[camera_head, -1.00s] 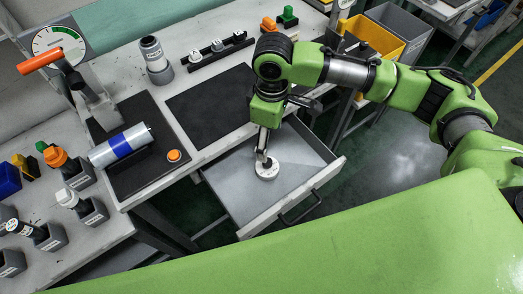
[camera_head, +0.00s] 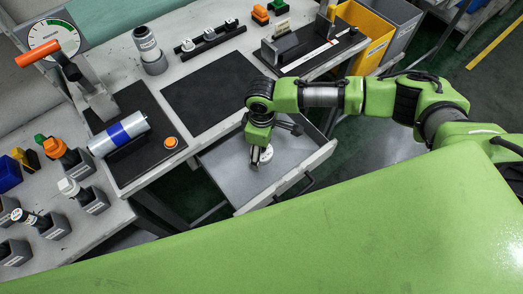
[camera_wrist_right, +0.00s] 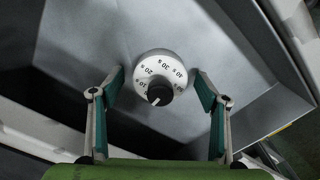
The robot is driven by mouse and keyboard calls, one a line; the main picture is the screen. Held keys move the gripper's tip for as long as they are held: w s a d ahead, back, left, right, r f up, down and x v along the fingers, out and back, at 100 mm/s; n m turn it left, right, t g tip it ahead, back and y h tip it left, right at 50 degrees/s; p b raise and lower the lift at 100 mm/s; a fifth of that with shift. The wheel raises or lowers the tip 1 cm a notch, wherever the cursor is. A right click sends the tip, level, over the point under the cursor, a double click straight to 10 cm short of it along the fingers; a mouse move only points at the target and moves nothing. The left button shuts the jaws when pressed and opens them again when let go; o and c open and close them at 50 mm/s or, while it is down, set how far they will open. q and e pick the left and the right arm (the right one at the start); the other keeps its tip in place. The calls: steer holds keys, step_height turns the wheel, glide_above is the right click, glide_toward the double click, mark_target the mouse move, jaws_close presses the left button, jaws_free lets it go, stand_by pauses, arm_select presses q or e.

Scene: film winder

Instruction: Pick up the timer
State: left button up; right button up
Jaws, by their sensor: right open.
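The timer is a round white dial (camera_wrist_right: 163,70) with numbers around its edge and a black knob. It lies in the open drawer (camera_head: 222,186), and its white rim (camera_head: 268,160) shows partly behind my right gripper in the head view. My right gripper (camera_head: 262,165) points down into the drawer at the timer. In the right wrist view my right gripper (camera_wrist_right: 160,82) is open, with one finger on each side of the timer and a gap to it on both sides. My left gripper is in neither view.
The drawer's front wall with its handle (camera_head: 300,186) is close to my right arm. The bench above holds a black mat (camera_head: 208,92), an orange button (camera_head: 170,142) and a silver cylinder with a blue band (camera_head: 119,134). A yellow bin (camera_head: 366,32) stands behind the arm.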

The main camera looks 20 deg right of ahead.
steer(key=shift+f, duration=0.15)
steer(key=c, duration=1.4)
steer(key=shift+o, duration=0.2)
